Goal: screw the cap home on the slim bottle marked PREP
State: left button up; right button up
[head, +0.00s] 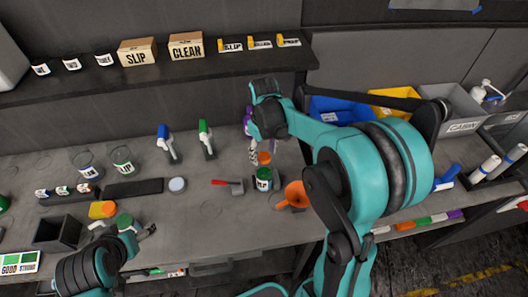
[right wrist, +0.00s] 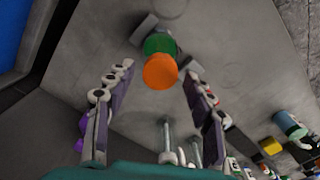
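A small green container with a white label (head: 263,180) stands on the bench; I cannot read its label surely as PREP. An orange cap-like piece (head: 264,158) shows just behind it. In the right wrist view the orange piece (right wrist: 160,71) overlaps the green one (right wrist: 158,43); I cannot tell whether they touch. My right gripper (right wrist: 158,75) is open, its fingers apart on either side of the orange piece and not touching it. In the head view the right gripper (head: 256,150) is over this spot. My left gripper (head: 148,231) is low at left; its finger opening is unclear.
An orange funnel (head: 294,196) stands close on the right and a red-handled tool (head: 228,185) lies on the left. Blue bin (head: 340,108) and yellow bin (head: 393,101) are behind my right arm. Grey bench between is clear.

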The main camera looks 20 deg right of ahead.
jog(key=n, duration=1.3)
jog(key=shift+n, duration=0.4)
grip_shut()
jog(key=shift+m, duration=0.7)
jog(key=shift+o, duration=0.4)
grip_release()
